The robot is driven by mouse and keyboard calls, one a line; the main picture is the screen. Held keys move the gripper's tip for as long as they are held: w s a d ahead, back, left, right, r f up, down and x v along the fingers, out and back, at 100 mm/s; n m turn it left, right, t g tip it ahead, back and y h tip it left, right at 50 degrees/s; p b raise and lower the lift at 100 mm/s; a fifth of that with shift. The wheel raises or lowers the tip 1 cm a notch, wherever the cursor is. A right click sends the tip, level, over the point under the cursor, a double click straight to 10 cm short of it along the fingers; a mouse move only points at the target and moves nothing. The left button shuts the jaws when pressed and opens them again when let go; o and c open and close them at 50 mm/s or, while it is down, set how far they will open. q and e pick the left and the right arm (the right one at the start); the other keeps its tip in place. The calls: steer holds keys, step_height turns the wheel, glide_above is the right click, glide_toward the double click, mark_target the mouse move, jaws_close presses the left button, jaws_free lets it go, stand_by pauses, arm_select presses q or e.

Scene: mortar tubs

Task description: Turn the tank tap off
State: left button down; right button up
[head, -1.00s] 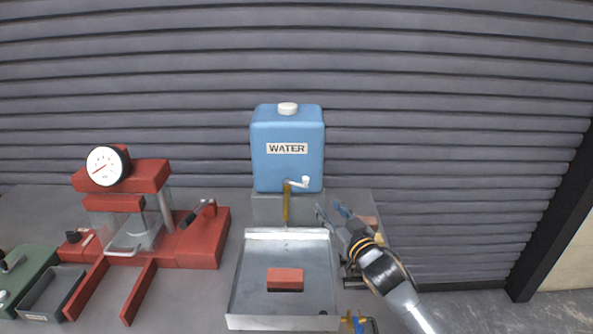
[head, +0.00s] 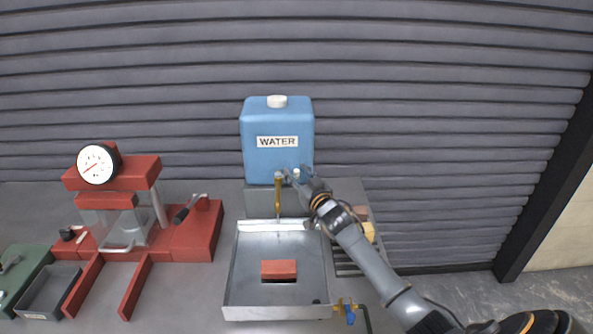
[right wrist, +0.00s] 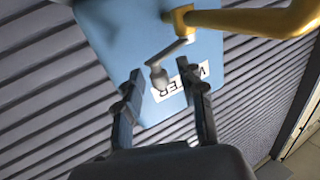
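The blue water tank (head: 256,162) stands behind the metal tray, with a white cap on top and a WATER label. Its brass tap (head: 278,196) comes out low on the front and its spout points down to the tray. The tap's grey lever ends in a white knob (right wrist: 158,76), which also shows in the head view (head: 296,173). My right gripper (right wrist: 159,69) is open, with one finger on each side of the knob; I cannot tell whether they touch it. In the head view the right gripper (head: 297,174) is at the tank's lower right. My left gripper is out of view.
A metal tray (head: 240,277) holding a red brick (head: 279,269) lies in front of the tank. A red press with a gauge (head: 97,165) stands to the left. A brass fitting with a blue handle (head: 350,317) is at the tray's front right.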

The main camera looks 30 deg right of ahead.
steer(key=shift+w, duration=0.4)
jaws_close()
steer(key=shift+w+d+r+n+y, duration=0.15)
steer(key=shift+n+y, duration=0.2)
steer(key=shift+y, duration=0.2)
steer(key=shift+w+d+r+n+y, duration=0.1)
steer(key=shift+n+y, duration=0.25)
steer(key=shift+y, duration=0.2)
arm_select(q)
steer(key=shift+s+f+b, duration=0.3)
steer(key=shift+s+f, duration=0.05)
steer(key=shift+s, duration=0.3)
arm_select(e)
steer(key=y, duration=0.1)
steer(key=n+y, duration=0.1)
steer(key=shift+w+f+n+y, duration=0.15)
steer(key=shift+w+n+y, duration=0.15)
steer(key=shift+w, duration=0.1)
jaws_free()
